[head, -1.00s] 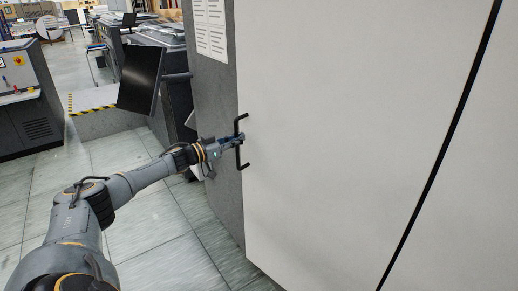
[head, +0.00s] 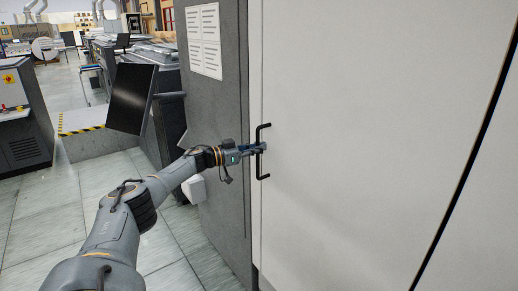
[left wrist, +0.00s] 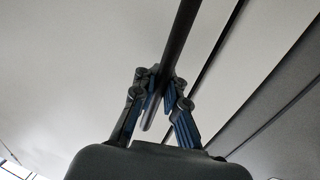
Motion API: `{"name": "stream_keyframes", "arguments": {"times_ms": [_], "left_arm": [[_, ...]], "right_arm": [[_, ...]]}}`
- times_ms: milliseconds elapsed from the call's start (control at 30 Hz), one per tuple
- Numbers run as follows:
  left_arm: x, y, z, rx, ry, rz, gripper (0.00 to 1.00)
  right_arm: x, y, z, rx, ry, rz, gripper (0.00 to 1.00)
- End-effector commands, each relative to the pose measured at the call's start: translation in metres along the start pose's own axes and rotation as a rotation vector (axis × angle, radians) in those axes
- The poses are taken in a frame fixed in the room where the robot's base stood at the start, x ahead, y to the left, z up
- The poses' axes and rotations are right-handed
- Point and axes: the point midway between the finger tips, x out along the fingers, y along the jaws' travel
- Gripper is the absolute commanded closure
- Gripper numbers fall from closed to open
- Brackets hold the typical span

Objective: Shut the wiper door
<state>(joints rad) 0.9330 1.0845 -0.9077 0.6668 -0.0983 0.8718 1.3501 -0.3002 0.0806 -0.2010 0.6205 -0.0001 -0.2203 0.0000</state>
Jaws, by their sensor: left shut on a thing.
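The wiper door appears to be the large off-white panel (head: 370,120) filling the right of the head view. A black bar handle (head: 259,170) is on it near its left edge. My left gripper (head: 257,148) is shut on the middle of this handle. In the left wrist view the dark handle bar (left wrist: 181,35) runs between the fingers (left wrist: 162,90), with the pale panel behind it. A narrow pale strip (head: 256,80) shows between the panel's left edge and the grey cabinet side. How far the door stands open is hard to tell. My right gripper is not in view.
A grey cabinet side (head: 217,120) with white paper sheets (head: 204,40) stands left of the door. A black monitor (head: 132,98) sticks out beyond my left arm. The tiled floor (head: 50,215) at left is clear. A long black gap (head: 470,155) runs down the pale surface at right.

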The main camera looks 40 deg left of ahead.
Motion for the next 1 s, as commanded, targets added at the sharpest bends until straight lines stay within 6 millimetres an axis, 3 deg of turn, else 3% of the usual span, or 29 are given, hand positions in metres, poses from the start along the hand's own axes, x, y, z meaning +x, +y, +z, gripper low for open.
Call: {"name": "stream_keyframes", "arguments": {"times_ms": [33,100,167,200,567,1000], "left_arm": [[-0.001,-0.002,0.0,0.001,-0.001,-0.006,1.0],[-0.001,-0.002,0.0,0.001,-0.001,-0.005,0.79],[-0.001,-0.001,0.0,0.001,0.0,-0.004,0.67],[-0.001,-0.001,0.0,0.001,0.0,-0.004,0.66],[-0.005,-0.001,0.0,0.001,0.0,-0.002,0.66],[-0.076,-0.001,0.002,0.002,-0.006,-0.002,0.66]], "right_arm": [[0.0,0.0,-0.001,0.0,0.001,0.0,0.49],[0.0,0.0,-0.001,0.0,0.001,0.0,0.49],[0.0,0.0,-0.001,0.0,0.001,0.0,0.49],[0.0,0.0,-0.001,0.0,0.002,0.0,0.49],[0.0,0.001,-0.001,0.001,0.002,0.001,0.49],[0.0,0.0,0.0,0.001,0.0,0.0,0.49]]}}
